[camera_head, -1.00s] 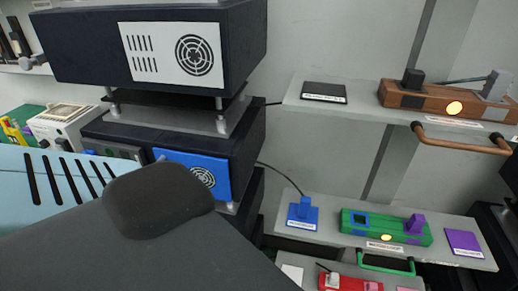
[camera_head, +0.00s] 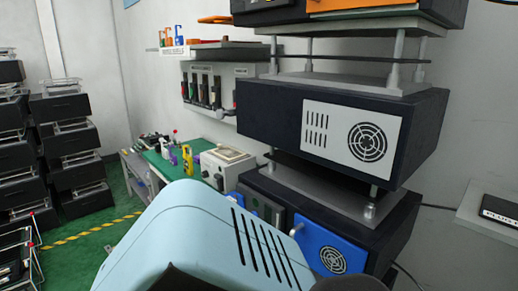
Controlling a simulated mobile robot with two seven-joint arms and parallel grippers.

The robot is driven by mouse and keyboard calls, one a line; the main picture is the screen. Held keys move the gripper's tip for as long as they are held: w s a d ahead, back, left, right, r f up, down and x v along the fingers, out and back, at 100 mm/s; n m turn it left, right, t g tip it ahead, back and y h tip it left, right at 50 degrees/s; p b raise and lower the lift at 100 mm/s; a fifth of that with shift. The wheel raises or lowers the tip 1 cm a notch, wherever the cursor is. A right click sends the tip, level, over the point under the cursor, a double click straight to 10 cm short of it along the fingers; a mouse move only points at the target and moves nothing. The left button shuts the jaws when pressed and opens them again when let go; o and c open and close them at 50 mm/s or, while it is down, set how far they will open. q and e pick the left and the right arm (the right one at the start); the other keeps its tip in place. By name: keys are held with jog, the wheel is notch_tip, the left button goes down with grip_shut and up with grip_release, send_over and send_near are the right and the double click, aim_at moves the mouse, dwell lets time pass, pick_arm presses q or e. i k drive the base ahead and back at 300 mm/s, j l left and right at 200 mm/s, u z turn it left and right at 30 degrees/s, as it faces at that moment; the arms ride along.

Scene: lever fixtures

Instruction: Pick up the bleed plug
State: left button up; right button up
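I cannot make out a bleed plug in the current view. The lever fixtures with the red, green and brown bases are out of view now. Only a dark labelled pad (camera_head: 500,211) on a pale shelf shows at the right edge. Neither of my grippers is in view. A light blue slotted body part of mine fills the lower middle and hides what lies behind it.
Stacked dark units with a white vented panel (camera_head: 351,136) and a blue vented panel (camera_head: 325,246) stand at centre right. A green-topped bench (camera_head: 165,165) with bottles and a white box (camera_head: 227,162) is behind. Dark racks (camera_head: 68,150) stand left; the green floor (camera_head: 95,235) between is open.

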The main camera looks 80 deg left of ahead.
aim_at(158, 147)
jog(key=u, duration=3.35)
jog(key=i+j+u, duration=0.35)
jog(key=i, duration=0.15)
jog(key=i+u, duration=0.3)
jog(key=i, duration=1.6)
jog(key=i+j+z, duration=0.2)
jog(key=i+z, duration=0.25)
jog(key=i+j+z, duration=0.35)
jog(key=z, duration=0.15)
